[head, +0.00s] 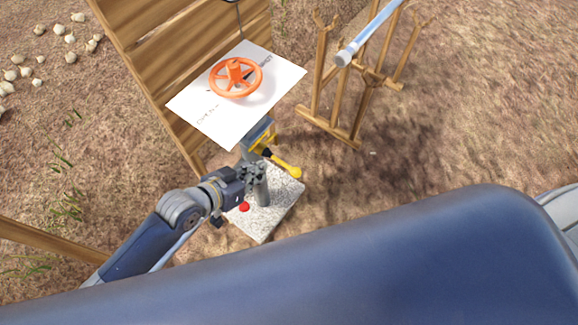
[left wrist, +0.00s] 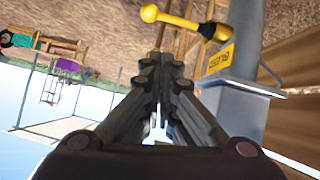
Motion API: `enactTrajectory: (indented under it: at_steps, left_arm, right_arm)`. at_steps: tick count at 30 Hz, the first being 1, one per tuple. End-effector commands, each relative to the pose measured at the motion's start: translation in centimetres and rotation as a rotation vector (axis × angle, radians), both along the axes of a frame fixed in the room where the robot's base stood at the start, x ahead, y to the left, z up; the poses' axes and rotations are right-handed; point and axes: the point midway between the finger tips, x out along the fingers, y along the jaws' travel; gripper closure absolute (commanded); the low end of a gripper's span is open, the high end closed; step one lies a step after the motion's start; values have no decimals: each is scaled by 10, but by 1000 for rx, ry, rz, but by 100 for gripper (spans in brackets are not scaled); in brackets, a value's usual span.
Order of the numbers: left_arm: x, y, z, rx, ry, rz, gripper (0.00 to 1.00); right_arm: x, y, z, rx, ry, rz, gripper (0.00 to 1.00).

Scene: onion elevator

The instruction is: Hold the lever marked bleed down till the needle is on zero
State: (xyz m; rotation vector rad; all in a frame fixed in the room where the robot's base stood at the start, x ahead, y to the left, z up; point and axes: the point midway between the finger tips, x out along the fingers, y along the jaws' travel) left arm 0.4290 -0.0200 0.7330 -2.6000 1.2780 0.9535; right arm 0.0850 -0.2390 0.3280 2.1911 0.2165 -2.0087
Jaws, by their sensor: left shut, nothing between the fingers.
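The yellow lever (head: 285,168) has a round knob and sticks out to the right from a grey post. In the left wrist view the lever (left wrist: 182,20) runs across the top, beside a yellow label (left wrist: 221,60) on the grey post; the label's lettering is too small to read surely. My left gripper (head: 254,172) is shut and empty, close beside the lever's base end. In the left wrist view its fingertips (left wrist: 161,62) lie below the lever with a gap showing. No needle reading can be made out. My right gripper is not in view.
An orange handwheel (head: 237,78) sits over a white lettered panel (head: 210,112) above the post. A wooden plank wall (head: 160,60) stands behind. A pale base slab (head: 285,205) with a red spot (head: 244,207) lies below. A wooden stand (head: 330,100) holds a pipe at right.

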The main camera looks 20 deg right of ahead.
Motion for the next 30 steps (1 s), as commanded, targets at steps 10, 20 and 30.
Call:
enactTrajectory:
  at_steps: [10, 20, 30]
  left_arm:
    - [-9, -10, 12, -29, -5, -50, 100]
    - [-4, -16, 8, -30, -6, -49, 100]
    - [20, -58, -24, -31, -5, -48, 100]
  right_arm:
    - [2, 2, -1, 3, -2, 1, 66]
    - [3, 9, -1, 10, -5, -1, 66]
    - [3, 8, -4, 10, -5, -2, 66]
